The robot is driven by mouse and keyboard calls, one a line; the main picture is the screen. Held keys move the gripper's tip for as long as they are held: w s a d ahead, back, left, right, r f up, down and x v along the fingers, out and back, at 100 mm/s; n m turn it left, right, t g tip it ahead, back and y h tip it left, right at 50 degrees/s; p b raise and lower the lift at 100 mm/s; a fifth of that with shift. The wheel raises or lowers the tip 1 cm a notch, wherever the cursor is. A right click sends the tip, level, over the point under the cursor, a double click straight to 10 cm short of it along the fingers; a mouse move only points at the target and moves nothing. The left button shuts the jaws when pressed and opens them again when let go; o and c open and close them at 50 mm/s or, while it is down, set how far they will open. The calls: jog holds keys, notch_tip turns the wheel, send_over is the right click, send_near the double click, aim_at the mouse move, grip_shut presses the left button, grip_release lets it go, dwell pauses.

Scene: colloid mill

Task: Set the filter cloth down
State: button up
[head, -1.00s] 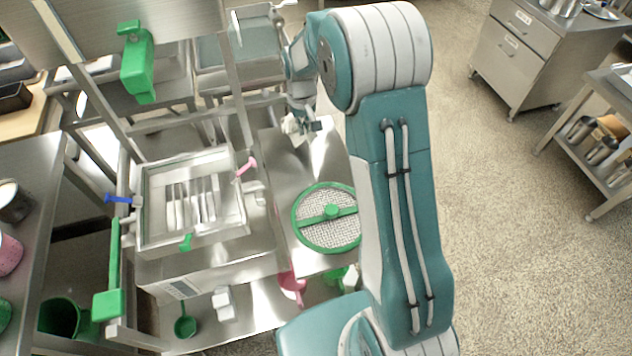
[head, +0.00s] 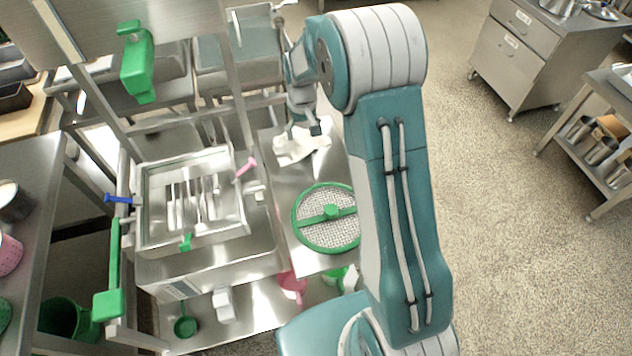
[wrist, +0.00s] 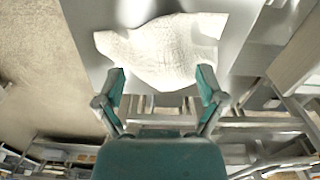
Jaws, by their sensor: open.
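The white filter cloth (head: 300,146) lies spread and slightly rumpled on the far end of the steel shelf (head: 285,190) beside the mill. In the wrist view the cloth (wrist: 165,48) lies flat with uneven edges beyond my fingertips. My gripper (head: 304,130) is just above the cloth's far side. In the wrist view my gripper (wrist: 160,80) has its two teal fingers wide apart with nothing held between them. The fingertips overlap the cloth's near edge in that view; I cannot tell whether they touch it.
A round green-rimmed mesh sieve (head: 328,218) lies on the same shelf, nearer than the cloth. A steel tray with upright plates (head: 195,203) stands to the left. A pink handle (head: 246,167) sticks out beside it. Open floor (head: 500,220) lies to the right.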

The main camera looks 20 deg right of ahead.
notch_tip(320, 180, up, 12)
dwell(0.5)
dwell(0.3)
jog(key=s+r+t, duration=0.3)
jog(key=s+r, duration=0.8)
jog(key=s, duration=0.3)
jog(key=s+m+t, duration=0.1)
jog(key=s+t, duration=0.1)
jog(key=s, duration=1.4)
jog(key=shift+f+t, duration=0.3)
jog(key=shift+f, duration=0.05)
